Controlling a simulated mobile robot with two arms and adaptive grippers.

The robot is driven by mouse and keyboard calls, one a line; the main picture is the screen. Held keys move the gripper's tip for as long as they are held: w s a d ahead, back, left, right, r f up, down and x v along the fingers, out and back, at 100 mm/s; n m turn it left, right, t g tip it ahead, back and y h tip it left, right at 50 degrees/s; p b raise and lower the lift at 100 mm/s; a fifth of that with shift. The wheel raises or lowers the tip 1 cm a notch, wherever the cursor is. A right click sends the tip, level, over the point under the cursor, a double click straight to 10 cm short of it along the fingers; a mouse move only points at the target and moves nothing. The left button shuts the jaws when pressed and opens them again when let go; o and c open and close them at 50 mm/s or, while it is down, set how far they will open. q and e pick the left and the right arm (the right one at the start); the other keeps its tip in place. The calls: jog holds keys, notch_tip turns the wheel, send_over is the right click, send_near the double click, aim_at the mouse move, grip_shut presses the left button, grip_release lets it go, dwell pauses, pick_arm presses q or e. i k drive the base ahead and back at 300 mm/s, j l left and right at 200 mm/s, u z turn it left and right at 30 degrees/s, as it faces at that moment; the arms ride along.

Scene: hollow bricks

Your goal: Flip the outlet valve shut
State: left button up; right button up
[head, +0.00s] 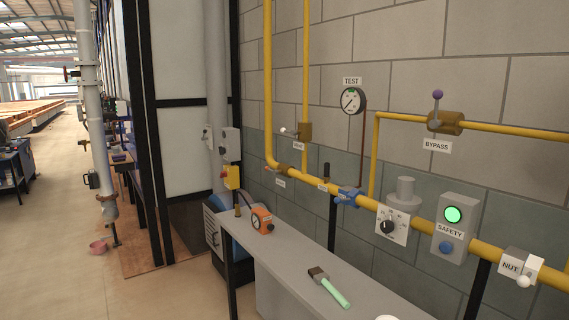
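A yellow pipe (404,225) runs along the wall, sloping down to the right. At its right end is a white valve block (514,262) with a white ball-ended handle (524,281) pointing down and a label reading like "NUT" or "OUT"; I cannot tell if this is the outlet valve. A brass valve with a purple knob (437,94) sits on the upper pipe above the "BYPASS" label, its lever upright. A brass valve with a white-ended lever (288,131) is on the vertical pipe; its label is too small to read. Neither of my grippers shows.
A grey bench (290,262) stands below the pipes, holding an orange gauge device (262,220) and a green-handled brush (329,288). A "SAFETY" box (455,228) with a lit green lamp, a dial regulator (391,226), a blue fitting (347,196) and a "TEST" gauge (352,100) line the piping. Open floor lies left.

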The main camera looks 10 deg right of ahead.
aim_at(267, 168)
jog(key=i+l, duration=0.2)
jog(key=i, duration=0.35)
jog(key=i+l+z, duration=0.1)
jog(key=i, duration=0.45)
jog(key=i+j+z, duration=0.1)
jog(key=i+j, duration=0.15)
jog(key=i+j+z, duration=0.1)
jog(key=i+j, duration=0.2)
jog(key=i+j+z, duration=0.25)
jog(key=i+j, duration=0.25)
jog(key=j, duration=0.2)
jog(key=i+j+z, duration=0.1)
jog(key=i+j, duration=0.15)
jog(key=i+j+z, duration=0.1)
jog(key=j, duration=0.4)
jog(key=i+j+z, duration=0.15)
jog(key=i+j, duration=0.15)
jog(key=i+j+z, duration=0.1)
jog(key=j, duration=0.4)
jog(key=i, duration=0.1)
